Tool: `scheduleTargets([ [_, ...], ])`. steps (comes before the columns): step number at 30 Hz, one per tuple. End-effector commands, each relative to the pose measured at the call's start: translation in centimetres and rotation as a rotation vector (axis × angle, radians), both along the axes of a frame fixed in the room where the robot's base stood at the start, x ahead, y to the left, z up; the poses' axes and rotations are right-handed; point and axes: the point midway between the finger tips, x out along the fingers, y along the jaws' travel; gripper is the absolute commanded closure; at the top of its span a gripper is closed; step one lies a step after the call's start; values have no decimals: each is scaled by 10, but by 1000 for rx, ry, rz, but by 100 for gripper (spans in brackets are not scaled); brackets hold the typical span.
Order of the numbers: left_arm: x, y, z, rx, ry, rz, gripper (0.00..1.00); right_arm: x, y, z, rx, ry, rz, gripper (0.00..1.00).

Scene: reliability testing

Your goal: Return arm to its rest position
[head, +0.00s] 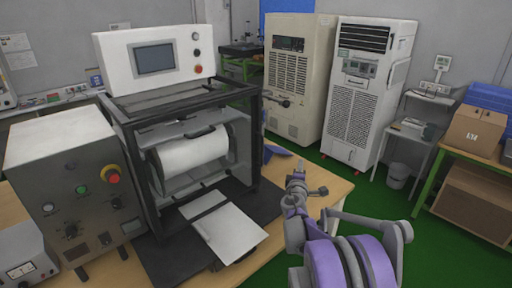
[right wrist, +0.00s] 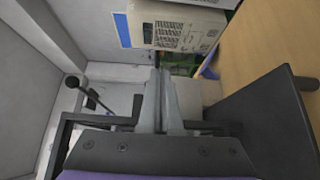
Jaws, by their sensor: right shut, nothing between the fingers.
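My right arm comes in from the bottom of the head view, and its gripper (head: 297,180) is over the right part of the wooden table (head: 330,186). In the right wrist view the two fingers of the right gripper (right wrist: 160,76) lie together, shut and empty. The gripper is to the right of the black-framed test machine (head: 190,155) and touches nothing that I can see. My left gripper is in neither view.
A control box (head: 75,170) with a red button stands at the left of the table. A white sheet (head: 228,232) lies in front of the machine. Two tall cabinets (head: 290,75) (head: 365,90) stand behind. A cardboard box (head: 475,133) is at the right.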

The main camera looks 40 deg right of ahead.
Motion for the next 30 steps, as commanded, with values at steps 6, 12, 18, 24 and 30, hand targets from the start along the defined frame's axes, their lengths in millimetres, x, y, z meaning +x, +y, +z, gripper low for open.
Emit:
scheduleTargets([
  [6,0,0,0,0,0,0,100,0,1,1,1,-2,0,100],
  [12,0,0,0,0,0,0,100,-4,46,11,122,-91,-9,100],
  [18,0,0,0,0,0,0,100,-34,151,-2,480,-221,-51,100],
  [24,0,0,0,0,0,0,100,-88,273,-55,917,-199,-93,100],
  [30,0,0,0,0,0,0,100,-150,387,-109,1301,-54,-108,100],
])
